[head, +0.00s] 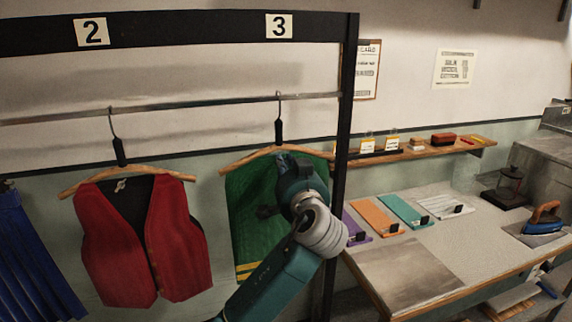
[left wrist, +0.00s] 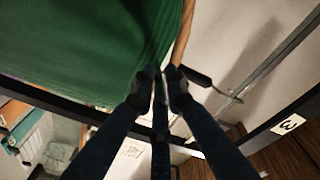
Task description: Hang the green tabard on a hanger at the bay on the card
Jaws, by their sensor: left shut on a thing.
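The green tabard (head: 245,205), with yellow stripes near its hem, hangs on a wooden hanger (head: 245,158) under the number 3 sign (head: 279,26). The hanger's black neck and hook rise to the metal rail (head: 200,103), and the hook appears to be over it. My left gripper (head: 283,165) is in front of the tabard's top and hides part of it. In the left wrist view my fingers (left wrist: 160,78) are shut at the hanger's centre below its black neck (left wrist: 197,75), beside the green cloth (left wrist: 85,45). My right gripper is not in view.
A red vest (head: 140,240) hangs at bay 2 and a blue garment (head: 30,255) at far left. A black post (head: 347,120) stands right of the tabard. A partly hidden card (head: 368,70) is behind it, unreadable. A table (head: 440,245) with coloured boards is at right.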

